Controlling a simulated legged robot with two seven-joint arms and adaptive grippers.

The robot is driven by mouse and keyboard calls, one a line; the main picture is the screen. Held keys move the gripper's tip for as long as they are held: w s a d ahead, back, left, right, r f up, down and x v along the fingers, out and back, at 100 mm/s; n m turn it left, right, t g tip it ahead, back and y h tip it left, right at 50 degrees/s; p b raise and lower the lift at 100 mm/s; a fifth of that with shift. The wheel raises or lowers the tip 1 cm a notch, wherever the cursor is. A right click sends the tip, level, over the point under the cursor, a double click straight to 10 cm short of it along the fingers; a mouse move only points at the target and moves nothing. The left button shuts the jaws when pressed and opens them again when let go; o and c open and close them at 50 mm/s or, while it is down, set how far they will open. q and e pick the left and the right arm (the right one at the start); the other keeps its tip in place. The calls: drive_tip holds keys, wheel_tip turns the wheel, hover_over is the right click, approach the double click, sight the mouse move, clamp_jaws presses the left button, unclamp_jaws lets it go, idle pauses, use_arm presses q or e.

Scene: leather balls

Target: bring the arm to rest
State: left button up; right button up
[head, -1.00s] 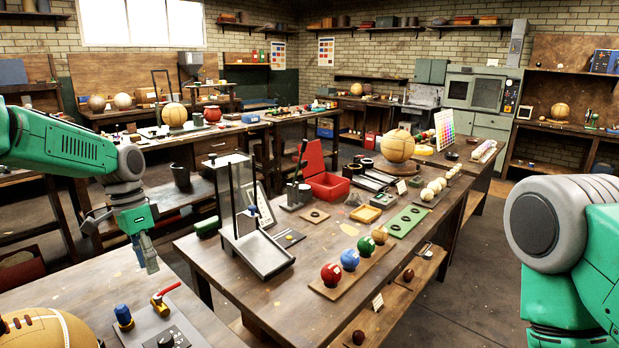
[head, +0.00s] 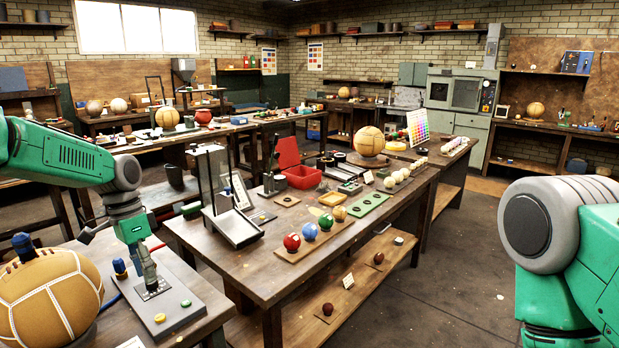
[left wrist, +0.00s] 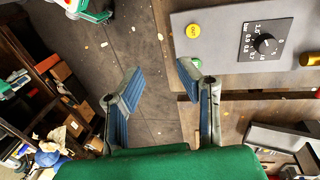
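My left arm (head: 65,155) comes in from the left of the head view, with its gripper (head: 150,282) pointing down over the near bench's grey control panel (head: 178,318). In the left wrist view the gripper (left wrist: 159,85) is open: its two blue-padded fingers stand well apart with nothing between them. The panel (left wrist: 225,55) shows beyond the right finger, with a yellow button and a black dial. I cannot tell the exact height of the fingertips over it. My right arm (head: 565,250) shows at the right edge of the head view; its gripper is out of view.
A large tan laced ball (head: 50,300) sits at the near bench's left, close beside my left gripper. Open floor (head: 450,270) lies at the right.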

use_arm(q)
drive_tip(key=s+d+f+n+b, duration=0.1)
drive_tip(key=s+d+f+b, duration=0.15)
drive_tip(key=s+f, duration=0.55)
drive_tip(key=s+d+f+n+b, duration=0.1)
drive_tip(key=s+d+f, duration=0.3)
drive_tip(key=f, duration=0.7)
drive_tip(key=s+d+f+n+b, duration=0.1)
drive_tip(key=s+d+f+b, duration=0.15)
drive_tip(key=s+f, duration=0.55)
drive_tip(key=s+f+n+t+y+b, duration=0.1)
drive_tip(key=s+f+n, duration=0.1)
drive_tip(key=s, duration=0.8)
drive_tip(key=s+a+f+n+t+y+b, duration=0.1)
drive_tip(key=s+f+n+b, duration=0.1)
drive_tip(key=s+f, duration=0.3)
drive_tip(key=shift+s+a, duration=0.15)
drive_tip(key=shift+s, duration=2.2)
use_arm(e)
wheel_tip(320, 180, down, 10)
drive_tip(key=d, duration=0.1)
drive_tip(key=shift+w+r, duration=0.15)
drive_tip(key=shift+w, duration=0.05)
